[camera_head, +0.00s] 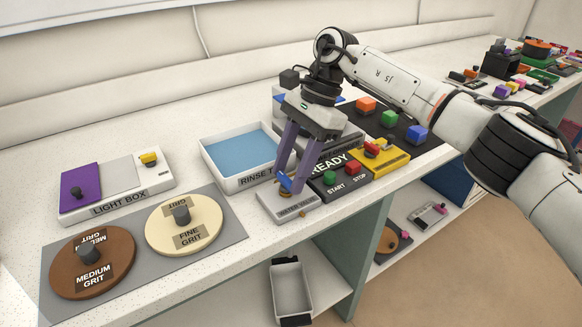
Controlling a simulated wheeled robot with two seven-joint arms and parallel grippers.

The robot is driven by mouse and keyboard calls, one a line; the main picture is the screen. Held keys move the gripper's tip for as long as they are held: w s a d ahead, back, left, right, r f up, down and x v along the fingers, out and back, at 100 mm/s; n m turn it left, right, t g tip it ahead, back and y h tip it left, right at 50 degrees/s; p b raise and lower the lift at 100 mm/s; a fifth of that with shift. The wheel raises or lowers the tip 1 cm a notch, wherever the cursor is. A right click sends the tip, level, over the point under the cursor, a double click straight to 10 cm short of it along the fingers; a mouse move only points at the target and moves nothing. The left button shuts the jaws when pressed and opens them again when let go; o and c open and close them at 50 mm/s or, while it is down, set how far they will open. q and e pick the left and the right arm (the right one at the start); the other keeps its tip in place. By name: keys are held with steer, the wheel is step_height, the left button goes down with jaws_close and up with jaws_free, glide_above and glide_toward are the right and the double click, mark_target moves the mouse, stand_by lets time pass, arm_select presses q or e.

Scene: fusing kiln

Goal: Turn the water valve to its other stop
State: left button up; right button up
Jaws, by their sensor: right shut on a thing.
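The water valve (283,210) is a small grey block with a label on its front, at the counter's front edge. Its blue handle (286,181) shows between the fingers of my right gripper (284,184). The right gripper points down with its purple fingers shut on the blue handle. The fingers hide part of the handle, so its exact angle is hard to tell. My left gripper is not in view.
The rinse tray (205,166) with blue water stands behind the valve. A start/stop panel (341,187) and a yellow block with a red top (380,158) are close on the right. Grit discs (205,213) and a light box (128,199) lie left. An open bin (291,290) is below.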

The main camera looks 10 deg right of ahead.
stand_by(0.4)
steer(key=o, duration=1)
steer(key=shift+o, duration=0.2)
steer(key=v, duration=1)
steer(key=shift+r, duration=0.2)
